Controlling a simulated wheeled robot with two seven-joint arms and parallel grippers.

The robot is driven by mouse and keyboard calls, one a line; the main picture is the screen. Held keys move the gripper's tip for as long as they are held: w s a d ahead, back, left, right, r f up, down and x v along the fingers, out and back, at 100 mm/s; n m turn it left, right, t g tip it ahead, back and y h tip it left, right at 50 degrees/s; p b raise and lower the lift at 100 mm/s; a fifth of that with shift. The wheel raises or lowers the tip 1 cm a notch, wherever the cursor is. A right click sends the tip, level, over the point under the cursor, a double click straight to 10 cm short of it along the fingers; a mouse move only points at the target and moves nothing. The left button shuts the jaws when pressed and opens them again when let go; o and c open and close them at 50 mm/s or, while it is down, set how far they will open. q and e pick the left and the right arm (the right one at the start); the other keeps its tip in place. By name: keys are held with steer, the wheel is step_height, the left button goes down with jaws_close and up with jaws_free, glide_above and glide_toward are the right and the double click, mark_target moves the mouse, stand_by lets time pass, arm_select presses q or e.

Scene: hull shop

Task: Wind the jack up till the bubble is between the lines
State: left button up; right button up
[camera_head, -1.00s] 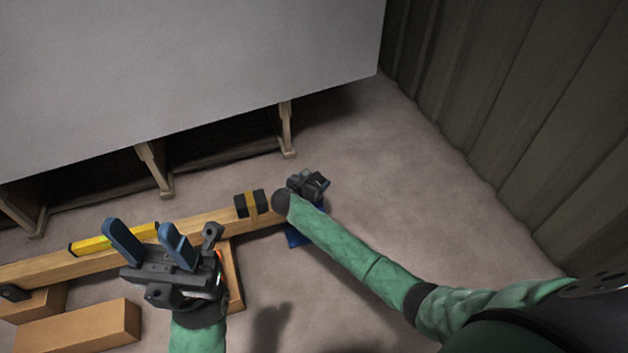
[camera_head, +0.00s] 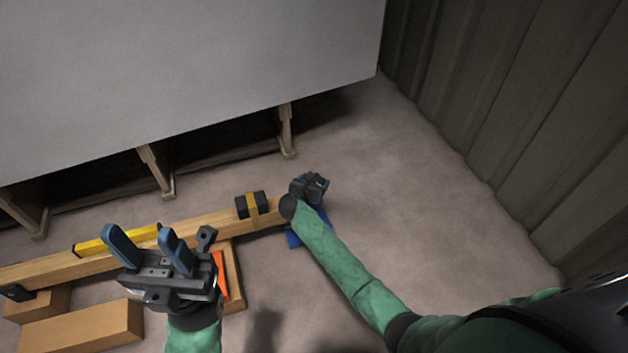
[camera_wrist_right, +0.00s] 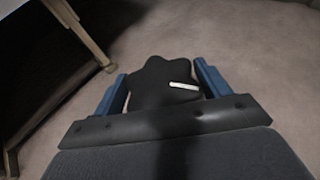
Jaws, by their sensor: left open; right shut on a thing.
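My right gripper (camera_head: 310,188) is at the right end of a wooden beam (camera_head: 205,222). In the right wrist view it is shut on a black lobed knob (camera_wrist_right: 160,78) with a pale mark, one blue finger on each side. A blue part of the jack (camera_head: 294,239) shows below that hand; the rest of the jack is hidden. A yellow level (camera_head: 90,246) lies along the beam, partly behind my left gripper; its bubble cannot be made out. My left gripper (camera_head: 142,236) is open and empty, in front of the beam.
A black block with a yellow strap (camera_head: 251,205) sits on the beam. Wooden blocks (camera_head: 80,328) lie at lower left. An orange piece (camera_head: 220,275) shows beside my left gripper. A large grey hull (camera_head: 190,70) on wooden supports (camera_head: 286,132) stands behind. The floor at right is clear.

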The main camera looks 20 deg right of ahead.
steer(key=shift+n+t+y+p, duration=0.3)
steer(key=shift+p, duration=0.05)
